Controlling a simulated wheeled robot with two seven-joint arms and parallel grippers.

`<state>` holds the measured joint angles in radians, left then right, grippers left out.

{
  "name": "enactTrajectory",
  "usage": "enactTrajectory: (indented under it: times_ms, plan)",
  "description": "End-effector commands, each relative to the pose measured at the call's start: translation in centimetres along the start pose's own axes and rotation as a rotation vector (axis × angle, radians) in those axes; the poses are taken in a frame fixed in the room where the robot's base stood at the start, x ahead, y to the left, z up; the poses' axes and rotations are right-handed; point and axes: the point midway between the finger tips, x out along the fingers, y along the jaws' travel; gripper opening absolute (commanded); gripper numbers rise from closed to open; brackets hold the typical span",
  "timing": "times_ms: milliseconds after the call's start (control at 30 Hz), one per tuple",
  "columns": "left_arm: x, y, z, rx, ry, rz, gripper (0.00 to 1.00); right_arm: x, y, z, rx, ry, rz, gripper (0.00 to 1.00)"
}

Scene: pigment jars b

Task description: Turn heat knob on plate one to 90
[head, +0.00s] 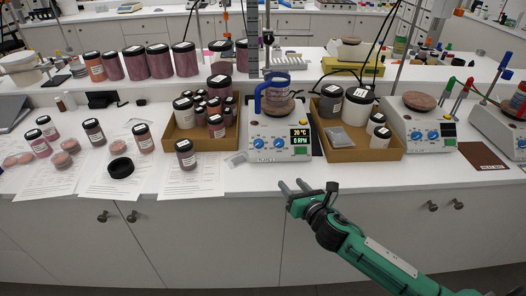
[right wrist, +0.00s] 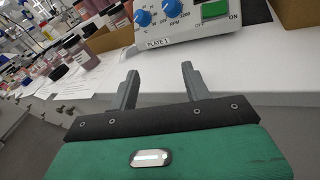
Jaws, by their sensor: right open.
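Plate one (head: 282,156) is a white hotplate at the middle of the bench, with a "PLATE 1" label (right wrist: 158,42) in the right wrist view. Its front has two blue knobs. The left one, the heat knob (head: 258,143), is marked °C in the right wrist view (right wrist: 143,18). The other is the RPM knob (head: 279,143), also in that view (right wrist: 172,8). My right gripper (head: 292,185) is open and empty, in front of and below the plate, apart from both knobs. My left gripper is out of view.
A glass vessel (head: 278,90) with a blue clamp stands on the plate. Cardboard trays of jars flank it, left (head: 202,145) and right (head: 360,152). A green switch (right wrist: 215,10) sits right of the knobs. A small clear dish (head: 236,159) lies near its left front.

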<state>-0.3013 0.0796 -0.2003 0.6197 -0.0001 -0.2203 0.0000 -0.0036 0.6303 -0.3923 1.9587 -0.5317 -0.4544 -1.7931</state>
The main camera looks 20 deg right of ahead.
Motion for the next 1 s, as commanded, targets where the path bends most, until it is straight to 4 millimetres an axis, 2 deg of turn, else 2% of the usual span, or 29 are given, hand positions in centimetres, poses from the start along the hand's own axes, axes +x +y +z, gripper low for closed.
enactTrajectory:
  times_ms: [200,300,400,533,667,1000]
  plan:
    - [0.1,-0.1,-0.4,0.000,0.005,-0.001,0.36,2.4,-0.1,3.0,-0.505,-0.091,0.137,0.49]
    - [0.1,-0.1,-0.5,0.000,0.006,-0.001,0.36,2.9,-0.1,3.8,-0.673,-0.124,0.178,0.49]
    - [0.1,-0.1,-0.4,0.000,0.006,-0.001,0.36,3.2,-0.1,4.1,-0.765,-0.141,0.199,0.49]
    - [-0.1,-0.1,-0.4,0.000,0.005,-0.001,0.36,3.8,0.0,4.3,-0.794,-0.149,0.206,0.49]
    - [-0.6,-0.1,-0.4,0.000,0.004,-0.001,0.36,5.3,0.4,4.5,-0.791,-0.149,0.204,0.49]
    - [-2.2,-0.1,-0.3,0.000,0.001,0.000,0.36,11.5,2.0,4.9,-0.787,-0.148,0.205,0.49]
